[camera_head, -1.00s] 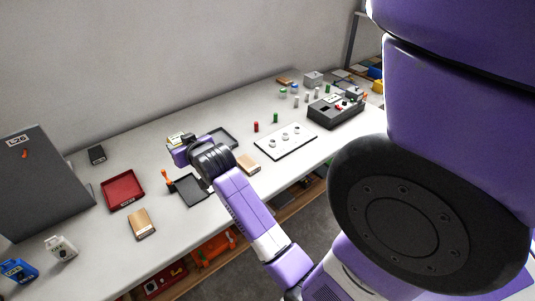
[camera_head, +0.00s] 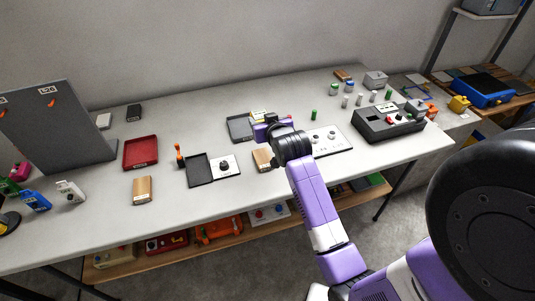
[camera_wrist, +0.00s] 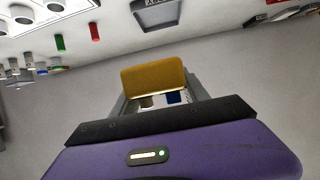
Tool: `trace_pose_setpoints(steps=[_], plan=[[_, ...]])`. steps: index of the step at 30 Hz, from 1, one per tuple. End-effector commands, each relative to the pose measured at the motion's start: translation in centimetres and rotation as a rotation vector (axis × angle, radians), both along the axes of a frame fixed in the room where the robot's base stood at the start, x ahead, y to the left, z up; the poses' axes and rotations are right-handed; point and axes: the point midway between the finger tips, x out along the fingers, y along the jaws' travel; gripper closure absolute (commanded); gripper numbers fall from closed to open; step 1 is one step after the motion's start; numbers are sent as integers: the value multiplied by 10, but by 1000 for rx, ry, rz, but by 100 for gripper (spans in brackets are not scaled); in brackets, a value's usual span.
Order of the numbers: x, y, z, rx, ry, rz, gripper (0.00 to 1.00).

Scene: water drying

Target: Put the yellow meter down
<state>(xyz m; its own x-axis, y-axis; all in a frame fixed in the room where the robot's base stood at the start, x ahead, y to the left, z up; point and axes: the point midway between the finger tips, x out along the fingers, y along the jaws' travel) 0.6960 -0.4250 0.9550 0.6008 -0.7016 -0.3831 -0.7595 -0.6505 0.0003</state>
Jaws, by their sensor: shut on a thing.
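The yellow meter (camera_wrist: 153,75) is between the fingers of my gripper (camera_wrist: 158,100) in the wrist view, its yellow face outward. My gripper is shut on it. In the head view my gripper (camera_head: 266,127) is over the middle of the table, just right of a dark grey tray. Only a small yellow-and-white patch of the meter (camera_head: 261,117) shows there, beyond the purple gripper body. In the wrist view the meter looks clear of the table top; its exact height cannot be told.
The dark grey tray (camera_head: 239,129) is left of my gripper, and a wooden block (camera_head: 262,160) is in front. A white board with knobs (camera_head: 330,141) and a black box (camera_head: 388,124) stand right. A green cylinder (camera_head: 313,115) is behind the board.

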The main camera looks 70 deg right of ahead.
Motion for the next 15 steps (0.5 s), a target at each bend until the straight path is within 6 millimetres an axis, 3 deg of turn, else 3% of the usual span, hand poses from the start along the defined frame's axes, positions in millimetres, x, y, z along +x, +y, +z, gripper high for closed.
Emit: trace_pose_setpoints(steps=[9,15], plan=[[-1,-1,-79,2,2,-2,100],[-1,-1,-111,0,0,-3,100]])
